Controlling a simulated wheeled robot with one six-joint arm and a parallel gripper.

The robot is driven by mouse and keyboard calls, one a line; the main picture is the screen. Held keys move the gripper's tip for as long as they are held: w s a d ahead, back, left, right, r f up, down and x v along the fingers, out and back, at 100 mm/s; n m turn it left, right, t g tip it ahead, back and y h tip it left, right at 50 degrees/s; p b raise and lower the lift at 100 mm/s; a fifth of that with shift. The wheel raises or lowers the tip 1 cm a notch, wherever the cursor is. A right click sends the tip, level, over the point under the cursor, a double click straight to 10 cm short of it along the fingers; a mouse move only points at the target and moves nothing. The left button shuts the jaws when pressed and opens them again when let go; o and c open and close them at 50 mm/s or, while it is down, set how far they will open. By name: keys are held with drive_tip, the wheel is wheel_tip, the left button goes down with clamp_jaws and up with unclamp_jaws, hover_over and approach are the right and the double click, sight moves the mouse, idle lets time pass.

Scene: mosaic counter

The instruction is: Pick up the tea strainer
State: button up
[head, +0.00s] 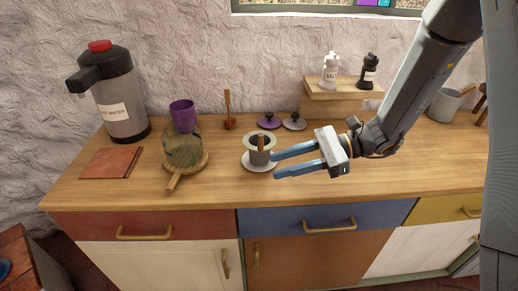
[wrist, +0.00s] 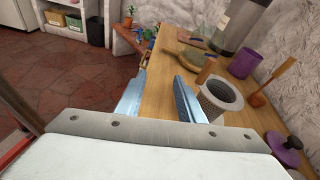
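In the wrist view the strainer (wrist: 217,104) shows a perforated wall and an open top, right of the fingers. My gripper (head: 275,165) is open and empty. Its two blue fingers point left, just right of and in front of the strainer in the head view. In the wrist view the gripper (wrist: 160,84) has a clear gap between its fingers, with the strainer outside it.
A glass pot (head: 183,147) on a round wooden board stands to the left, near a purple cup (head: 183,115). A wooden-handled scoop (head: 228,120) and two lids (head: 269,123) stand behind. A hot water dispenser (head: 117,100) stands back left. The front counter strip is clear.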

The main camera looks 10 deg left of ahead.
sight(261, 143)
drive_tip(key=w+m+t+y, duration=0.1)
drive_tip(key=w+a+r+m+y, duration=0.1)
drive_tip(key=w, duration=0.1)
drive_tip(key=w+a+r+m+t+y+p, duration=0.1)
drive_tip(key=w, duration=0.1)
drive_tip(key=shift+w+a+t, duration=0.2)
drive_tip(key=shift+a+t, duration=0.05)
drive_tip(key=shift+t, duration=0.05)
drive_tip(key=a+m+p, duration=0.1)
drive_tip(key=a+p, duration=0.2)
drive_tip(key=a, duration=0.5)
drive_tip(key=shift+w+a+t+y+p, duration=0.15)
drive_tip(key=shift+a+t+y+p, duration=0.15)
drive_tip(key=shift+y, duration=0.1)
drive_tip(key=shift+r, duration=0.1)
clamp_jaws()
